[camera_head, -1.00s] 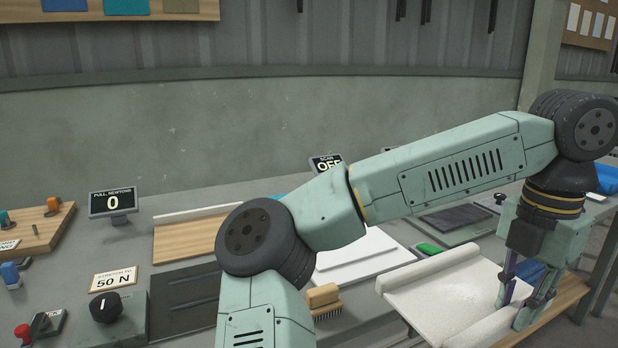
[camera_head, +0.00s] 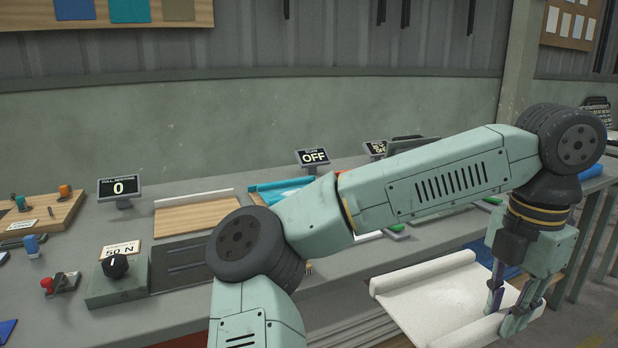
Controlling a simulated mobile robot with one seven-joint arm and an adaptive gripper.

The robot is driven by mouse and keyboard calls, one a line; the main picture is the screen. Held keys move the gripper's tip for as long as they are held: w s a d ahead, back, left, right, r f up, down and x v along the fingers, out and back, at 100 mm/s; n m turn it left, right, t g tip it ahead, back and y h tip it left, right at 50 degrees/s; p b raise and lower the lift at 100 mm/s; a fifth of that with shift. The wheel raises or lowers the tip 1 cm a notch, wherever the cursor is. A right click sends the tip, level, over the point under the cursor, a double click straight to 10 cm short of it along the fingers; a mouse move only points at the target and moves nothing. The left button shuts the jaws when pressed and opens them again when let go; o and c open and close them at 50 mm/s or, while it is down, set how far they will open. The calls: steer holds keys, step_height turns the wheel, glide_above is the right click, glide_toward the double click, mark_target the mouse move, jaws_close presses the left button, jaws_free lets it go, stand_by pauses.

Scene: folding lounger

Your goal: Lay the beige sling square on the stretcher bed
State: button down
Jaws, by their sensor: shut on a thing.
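The off-white to beige sling (camera_head: 440,301) is at the lower right, with a rolled hem along its far edge and another along its near edge. My gripper (camera_head: 502,310) points down and is shut on the sling at the near hem, on its right side. The sling hangs out in front of the bench edge, roughly flat. The stretcher bed seems to be the dark slotted plate (camera_head: 184,262) beside the 50 N sign (camera_head: 119,250) and black knob (camera_head: 116,266). My arm hides the plate's right part. The sling is well to the right of it.
A pull display reading 0 (camera_head: 120,187) stands at the left, and a display reading OFF (camera_head: 313,157) at the back. A wooden board (camera_head: 195,215) lies behind the plate. Blue cloth (camera_head: 270,187) is partly behind my arm. The bench front edge (camera_head: 390,268) runs beneath the arm.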

steer(key=w+a+f+m, duration=0.6)
steer(key=a+f, duration=0.4)
steer(key=f, duration=0.7)
steer(key=w+a+f+m, duration=0.6)
steer(key=a+f+m, duration=0.2)
steer(key=f, duration=1)
steer(key=w+a+f+m, duration=0.6)
steer(key=a+f, duration=0.6)
steer(key=f, duration=0.5)
steer(key=shift+a+f+m, duration=0.2)
steer(key=shift+f+m, duration=0.1)
steer(key=shift+m, duration=0.3)
